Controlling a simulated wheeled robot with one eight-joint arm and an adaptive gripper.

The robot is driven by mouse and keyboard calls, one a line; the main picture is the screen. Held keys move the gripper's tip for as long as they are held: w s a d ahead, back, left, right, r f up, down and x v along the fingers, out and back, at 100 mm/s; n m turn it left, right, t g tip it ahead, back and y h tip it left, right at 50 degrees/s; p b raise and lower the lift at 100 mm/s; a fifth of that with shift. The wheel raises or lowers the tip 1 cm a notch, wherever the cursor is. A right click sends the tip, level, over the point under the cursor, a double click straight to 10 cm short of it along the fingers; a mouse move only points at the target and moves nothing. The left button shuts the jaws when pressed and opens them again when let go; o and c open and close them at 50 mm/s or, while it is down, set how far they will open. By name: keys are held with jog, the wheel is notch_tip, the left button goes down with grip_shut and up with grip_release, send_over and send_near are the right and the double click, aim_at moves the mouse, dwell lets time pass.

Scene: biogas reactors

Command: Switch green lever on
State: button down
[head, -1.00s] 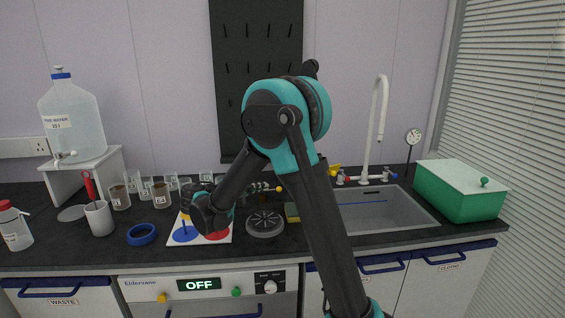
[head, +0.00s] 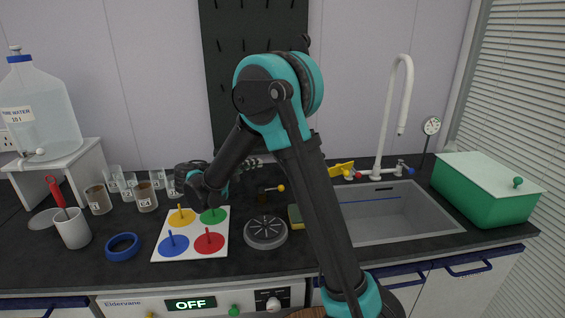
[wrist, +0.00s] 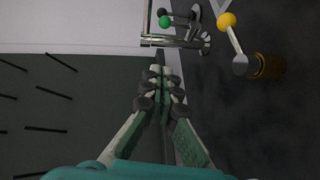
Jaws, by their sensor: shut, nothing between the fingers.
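A small green ball-ended lever (wrist: 165,21) shows at the top of the wrist view, on a metal valve fitting (wrist: 175,41) beside the wall. A black ball sits right next to it. My gripper (wrist: 160,72) is shut and empty, its fingertips just below the fitting in that view; I cannot tell whether they touch it. In the head view my gripper (head: 252,163) is at the back of the counter near the wall, partly behind my arm. The green lever cannot be made out there.
A yellow ball-ended lever (wrist: 226,20) on a brass base (wrist: 266,66) stands to the right. The peg board (head: 255,70) hangs behind. A shape board (head: 190,232), a round dark disc (head: 266,231), beakers (head: 146,197) and the sink (head: 395,212) are around. The appliance display (head: 190,303) reads OFF.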

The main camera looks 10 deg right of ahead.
jog(key=s+d+x, duration=0.1)
jog(key=s+x, duration=0.1)
jog(key=x, duration=1)
jog(key=shift+d+f, duration=0.2)
jog(key=shift+d, duration=0.4)
jog(key=d+y, duration=0.1)
jog(key=d+r+m+y, duration=0.1)
jog(key=d, duration=0.1)
jog(key=shift+r+g, duration=0.1)
jog(key=shift+g, duration=0.3)
